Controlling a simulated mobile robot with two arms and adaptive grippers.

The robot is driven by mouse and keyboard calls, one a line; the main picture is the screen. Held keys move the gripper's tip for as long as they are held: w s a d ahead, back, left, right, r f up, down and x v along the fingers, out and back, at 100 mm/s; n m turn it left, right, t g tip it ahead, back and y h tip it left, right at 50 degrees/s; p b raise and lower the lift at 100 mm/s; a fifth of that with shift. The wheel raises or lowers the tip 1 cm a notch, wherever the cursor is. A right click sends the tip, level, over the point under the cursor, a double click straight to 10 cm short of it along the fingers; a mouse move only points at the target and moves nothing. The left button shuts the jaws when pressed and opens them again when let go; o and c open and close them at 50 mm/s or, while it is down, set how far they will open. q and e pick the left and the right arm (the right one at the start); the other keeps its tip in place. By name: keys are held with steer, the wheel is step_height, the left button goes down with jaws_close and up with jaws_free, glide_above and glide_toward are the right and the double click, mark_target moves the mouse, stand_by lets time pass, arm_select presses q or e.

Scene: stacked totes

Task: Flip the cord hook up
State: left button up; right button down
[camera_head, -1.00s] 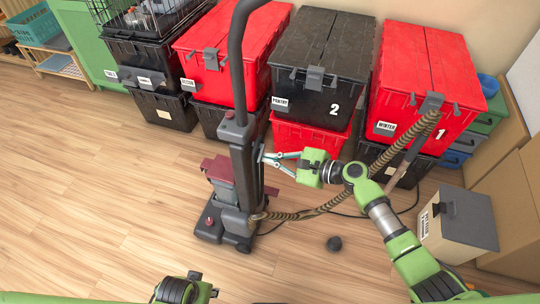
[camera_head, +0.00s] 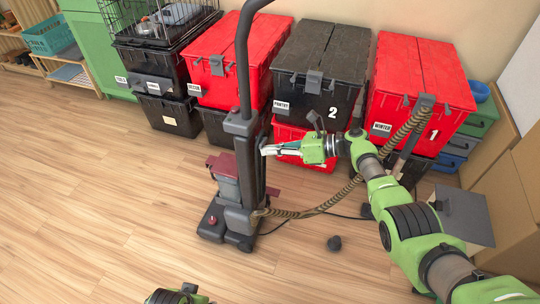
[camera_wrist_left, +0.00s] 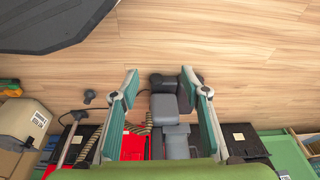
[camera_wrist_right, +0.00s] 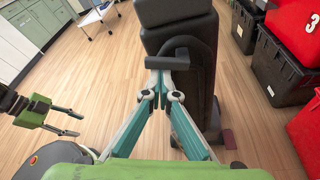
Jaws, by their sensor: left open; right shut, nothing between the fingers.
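The upright vacuum cleaner (camera_head: 243,165) stands on the floor in the head view. In the right wrist view a dark cord hook (camera_wrist_right: 167,63) sticks out sideways from its back (camera_wrist_right: 180,25). My right gripper (camera_head: 266,151) is shut and empty against or very near the vacuum's right side. In the right wrist view its fingertips (camera_wrist_right: 168,92) are just under the hook; I cannot tell whether they touch it. My left gripper (camera_wrist_left: 163,80) is open and empty, apart from the vacuum, whose dark body (camera_wrist_left: 168,105) shows beyond its fingers.
Stacked red and black totes (camera_head: 320,80) stand behind the vacuum. A ribbed hose (camera_head: 330,205) and a thin cord run right from it, near my right arm. A dark round object (camera_head: 334,243) lies on the floor. The floor to the left is clear.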

arm_select(q)
steer(key=s+f+p, duration=0.3)
steer(key=s+f, duration=0.2)
steer(key=f, duration=0.5)
steer(key=shift+s+d+f+g, duration=0.15)
steer(key=shift+s+d+g, duration=0.15)
steer(key=shift+s, duration=0.05)
arm_select(e)
steer(key=s+d+r+m, duration=0.1)
steer(key=s+d, duration=0.2)
steer(key=d, duration=0.6)
steer(key=shift+r+g, duration=0.15)
steer(key=shift+g, duration=0.25)
steer(key=shift+s, duration=0.15)
